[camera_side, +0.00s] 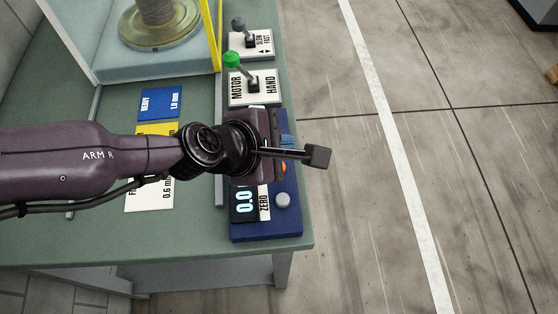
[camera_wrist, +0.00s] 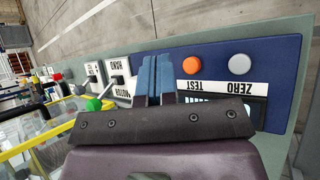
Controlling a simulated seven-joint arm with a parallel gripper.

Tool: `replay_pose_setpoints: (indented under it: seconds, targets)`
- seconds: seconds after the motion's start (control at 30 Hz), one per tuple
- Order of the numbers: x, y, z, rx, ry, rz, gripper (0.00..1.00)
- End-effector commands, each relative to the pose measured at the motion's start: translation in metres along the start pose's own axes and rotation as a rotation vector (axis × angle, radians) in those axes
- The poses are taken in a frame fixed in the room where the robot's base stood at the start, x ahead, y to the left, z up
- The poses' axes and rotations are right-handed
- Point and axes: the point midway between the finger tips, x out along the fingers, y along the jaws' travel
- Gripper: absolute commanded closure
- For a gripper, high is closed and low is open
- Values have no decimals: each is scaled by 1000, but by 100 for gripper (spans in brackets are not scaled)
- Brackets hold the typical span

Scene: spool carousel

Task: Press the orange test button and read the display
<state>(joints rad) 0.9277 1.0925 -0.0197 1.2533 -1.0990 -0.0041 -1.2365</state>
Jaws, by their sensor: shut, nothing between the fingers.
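The orange test button (camera_wrist: 191,65) sits on a blue box (camera_wrist: 280,60), beside a grey button (camera_wrist: 239,64), with white TEST and ZERO labels. In the side view the orange button (camera_side: 284,167) is mostly hidden by my arm. The display (camera_side: 244,203) is lit and shows "0.0"; further characters may be hidden. In the wrist view most of it is behind my gripper body. My gripper (camera_wrist: 157,60) has blue fingers, shut and empty, just left of the orange button in the wrist view. I cannot tell its height above the box.
A green-knobbed lever (camera_side: 232,60) marked MOTOR/HAND and a grey-knobbed lever (camera_side: 238,24) stand behind the box. A spool (camera_side: 155,10) sits on a round plate behind a yellow-edged frame (camera_side: 217,35). A blue HEAVY card (camera_side: 160,103) lies on the green table. Open floor is to the right.

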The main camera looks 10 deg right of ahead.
Motion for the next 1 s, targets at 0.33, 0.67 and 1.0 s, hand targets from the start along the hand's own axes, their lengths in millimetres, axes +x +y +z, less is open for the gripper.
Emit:
replay_pose_setpoints:
  seconds: [0.33, 0.67, 1.0]
  targets:
    - [23, -16, -16, -1, -1, 2, 100]
    - [24, -17, -18, 0, -1, 2, 100]
    - [24, -17, -17, 0, -2, 2, 100]
